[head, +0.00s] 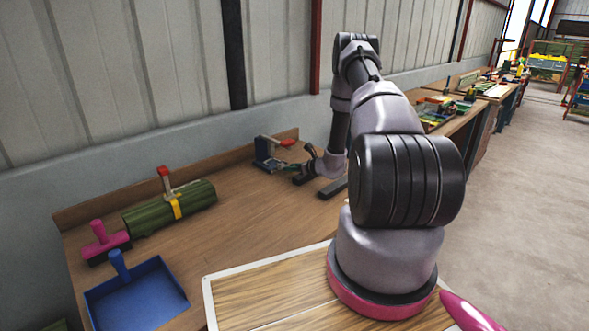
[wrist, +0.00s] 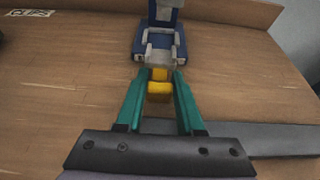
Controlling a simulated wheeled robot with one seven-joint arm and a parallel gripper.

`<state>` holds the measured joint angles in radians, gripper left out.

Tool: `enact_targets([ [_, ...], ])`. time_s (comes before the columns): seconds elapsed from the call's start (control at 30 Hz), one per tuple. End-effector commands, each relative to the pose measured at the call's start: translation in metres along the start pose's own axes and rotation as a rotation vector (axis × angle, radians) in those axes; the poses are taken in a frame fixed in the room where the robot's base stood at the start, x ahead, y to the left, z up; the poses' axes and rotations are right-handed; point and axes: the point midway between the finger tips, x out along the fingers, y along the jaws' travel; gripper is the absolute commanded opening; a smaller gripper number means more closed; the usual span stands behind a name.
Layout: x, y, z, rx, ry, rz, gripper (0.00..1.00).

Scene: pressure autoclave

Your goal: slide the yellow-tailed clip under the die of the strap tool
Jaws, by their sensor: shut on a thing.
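The strap tool (head: 268,153) stands at the back of the bench, blue with a red handle (head: 287,143). In the wrist view its blue base (wrist: 178,48) and pale upper parts are straight ahead. My gripper (wrist: 160,74) has its two green fingers shut on the yellow tail (wrist: 159,88) of the clip. The clip's grey front (wrist: 160,59) points at the tool and meets its near edge in the picture. I cannot tell whether any of it is under the die. In the head view my gripper (head: 292,167) is right beside the tool; the clip is too small to make out.
A dark grey bar (wrist: 270,138) lies on the bench beneath my gripper, also in the head view (head: 333,188). A green bundle with a yellow strap (head: 150,210), a pink-handled brush (head: 105,240) and a blue dustpan (head: 140,295) lie left. Bench between is clear.

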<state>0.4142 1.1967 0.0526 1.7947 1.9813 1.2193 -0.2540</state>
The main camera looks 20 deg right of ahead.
Motion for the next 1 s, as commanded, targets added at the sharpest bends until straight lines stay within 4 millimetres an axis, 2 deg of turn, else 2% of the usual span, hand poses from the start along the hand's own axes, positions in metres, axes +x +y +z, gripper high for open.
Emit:
enact_targets([
  [1.0, 0.049, 0.001, 0.016, -0.001, -0.001, 0.001, 0.0],
])
